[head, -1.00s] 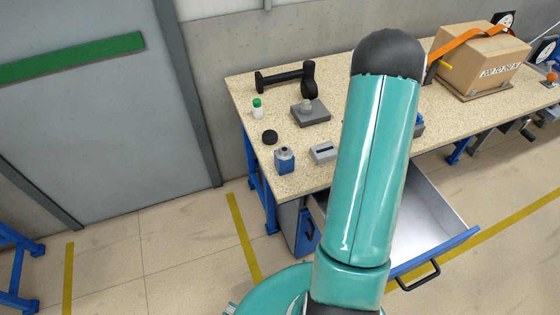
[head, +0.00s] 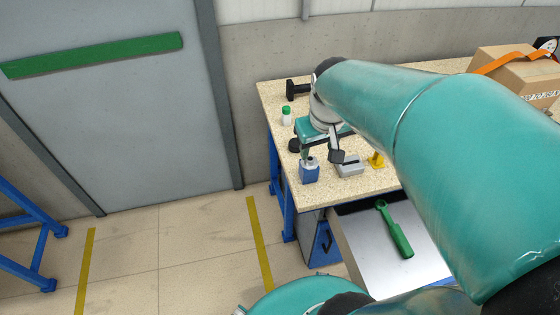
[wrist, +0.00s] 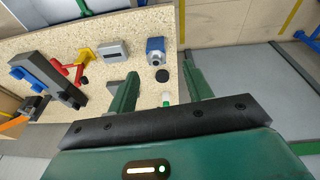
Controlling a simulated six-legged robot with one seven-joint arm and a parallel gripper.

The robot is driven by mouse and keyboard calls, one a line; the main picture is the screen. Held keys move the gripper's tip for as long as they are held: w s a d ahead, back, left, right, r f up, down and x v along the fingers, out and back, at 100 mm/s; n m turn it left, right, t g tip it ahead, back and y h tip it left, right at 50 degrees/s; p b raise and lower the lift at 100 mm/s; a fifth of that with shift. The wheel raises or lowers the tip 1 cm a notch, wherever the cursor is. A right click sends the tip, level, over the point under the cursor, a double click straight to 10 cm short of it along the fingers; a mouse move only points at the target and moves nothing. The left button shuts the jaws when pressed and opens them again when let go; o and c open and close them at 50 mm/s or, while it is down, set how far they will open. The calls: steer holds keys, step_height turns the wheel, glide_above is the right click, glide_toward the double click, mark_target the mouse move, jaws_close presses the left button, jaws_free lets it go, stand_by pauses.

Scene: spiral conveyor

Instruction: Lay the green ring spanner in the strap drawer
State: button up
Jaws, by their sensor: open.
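The green ring spanner (head: 396,232) lies in the open drawer (head: 350,248) under the bench in the head view, its ring end toward the bench and its handle toward the drawer's front. It looks to be resting on the drawer's pale floor, clear of my gripper. My gripper (head: 321,154) is open over the left end of the bench top, near a blue container. In the wrist view my gripper (wrist: 160,68) has its two green fingers apart, with nothing held between them. My arm hides the drawer's right part and its front.
On the bench (head: 272,97) are a blue container (head: 309,172), a grey block (head: 349,167), a yellow piece (head: 376,160) and a green-capped bottle (head: 286,116). A black disc (wrist: 162,75) shows in the wrist view. A strapped carton (head: 505,72) stands at the right.

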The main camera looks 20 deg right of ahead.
steer(key=s+a+r+t, duration=0.1)
steer(key=s+a+r, duration=0.1)
steer(key=a, duration=0.4)
steer(key=s+a+r+t+y, duration=0.1)
steer(key=s+a+r+t, duration=0.1)
steer(key=s+a, duration=0.3)
steer(key=shift+a+r+n, duration=0.35)
steer(key=shift+r+n, duration=0.05)
steer(key=shift+r, duration=0.45)
steer(key=shift+s, duration=0.1)
steer(key=c, duration=0.3)
